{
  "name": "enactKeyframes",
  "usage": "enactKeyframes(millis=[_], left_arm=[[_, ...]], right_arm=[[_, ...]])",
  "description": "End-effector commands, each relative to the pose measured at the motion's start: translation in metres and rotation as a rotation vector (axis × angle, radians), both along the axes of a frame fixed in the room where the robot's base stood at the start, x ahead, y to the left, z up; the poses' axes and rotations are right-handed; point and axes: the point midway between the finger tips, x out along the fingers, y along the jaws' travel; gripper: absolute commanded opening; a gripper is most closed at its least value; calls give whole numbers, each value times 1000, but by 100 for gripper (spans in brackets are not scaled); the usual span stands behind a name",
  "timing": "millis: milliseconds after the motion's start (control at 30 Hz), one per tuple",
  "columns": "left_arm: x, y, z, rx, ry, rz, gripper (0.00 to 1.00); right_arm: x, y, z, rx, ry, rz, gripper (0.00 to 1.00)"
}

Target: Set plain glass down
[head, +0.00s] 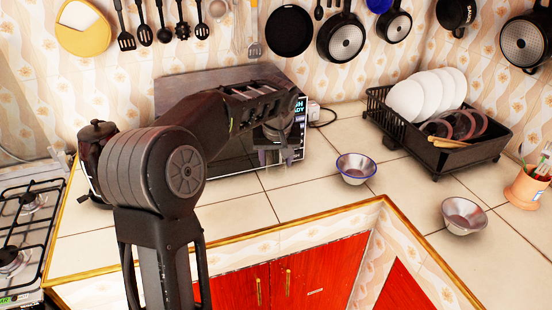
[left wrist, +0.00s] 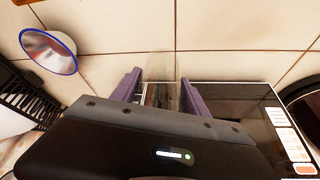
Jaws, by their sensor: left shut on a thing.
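My left gripper (head: 274,153) is in front of the microwave's right part, above the tiled counter. In the left wrist view its two purple fingers (left wrist: 160,90) are closed around the plain glass (left wrist: 163,68). The glass is clear and faint, with tiles showing through it. In the head view the glass can hardly be made out. I cannot tell whether its base touches the counter (head: 300,200). My right gripper is not in view.
A dark microwave (head: 232,160) stands right behind the gripper. A blue-rimmed metal bowl (head: 356,168) is to the right, and another bowl (head: 464,216) farther right. A black dish rack (head: 455,150) holds plates. Counter in front of the microwave is clear.

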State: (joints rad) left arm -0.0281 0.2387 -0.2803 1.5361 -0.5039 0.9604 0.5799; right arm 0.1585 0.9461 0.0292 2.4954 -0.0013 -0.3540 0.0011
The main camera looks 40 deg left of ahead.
Motion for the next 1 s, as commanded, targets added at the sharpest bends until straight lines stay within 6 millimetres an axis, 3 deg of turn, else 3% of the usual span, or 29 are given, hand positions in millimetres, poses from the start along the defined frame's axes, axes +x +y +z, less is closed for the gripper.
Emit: enactKeyframes(millis=[333,467,567,733,900,1000], left_arm=[[0,-1,0,0,-1,-4,3],[3,-15,-8,1,1,-42,3],[5,-40,-20,4,3,-111,3],[2,-107,-54,7,6,-295,3],[-15,-178,-87,6,4,-498,3],[-27,-208,-102,4,2,-587,3]], right_arm=[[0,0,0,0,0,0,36],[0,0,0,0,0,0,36],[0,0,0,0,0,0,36],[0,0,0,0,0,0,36],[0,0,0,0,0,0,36],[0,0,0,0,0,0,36]])
